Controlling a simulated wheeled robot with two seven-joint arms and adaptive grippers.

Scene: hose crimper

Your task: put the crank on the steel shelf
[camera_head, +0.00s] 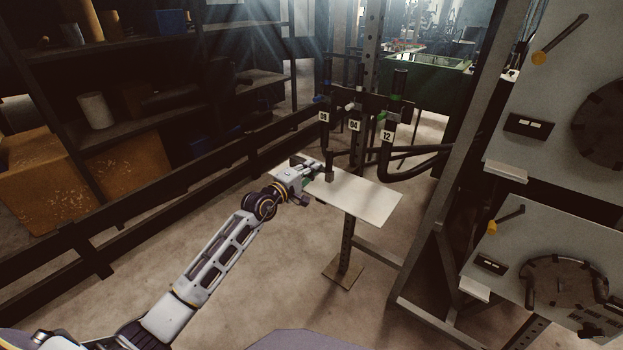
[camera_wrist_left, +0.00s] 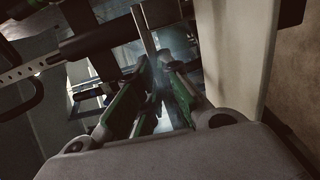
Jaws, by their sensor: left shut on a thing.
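The steel shelf (camera_head: 365,198) is a pale flat plate on a post, in the middle of the head view. My left gripper (camera_head: 314,174) is at its far left end, just above the plate. It is shut on the crank (camera_head: 329,160), a dark upright bar with a small block at its lower end. Whether that block touches the plate I cannot tell. In the left wrist view the green-padded fingers (camera_wrist_left: 155,105) point away from me, and a grey bar (camera_wrist_left: 144,30) rises beyond them. The shelf's pale edge (camera_wrist_left: 236,50) runs along the right there. My right gripper is not in view.
Black hoses with tags such as 04 (camera_head: 354,125) and 12 (camera_head: 387,135) hang just behind the shelf. A steel upright (camera_head: 447,165) and grey machine panels with yellow-knobbed levers (camera_head: 538,57) stand on the right. The shelf's near right part is bare.

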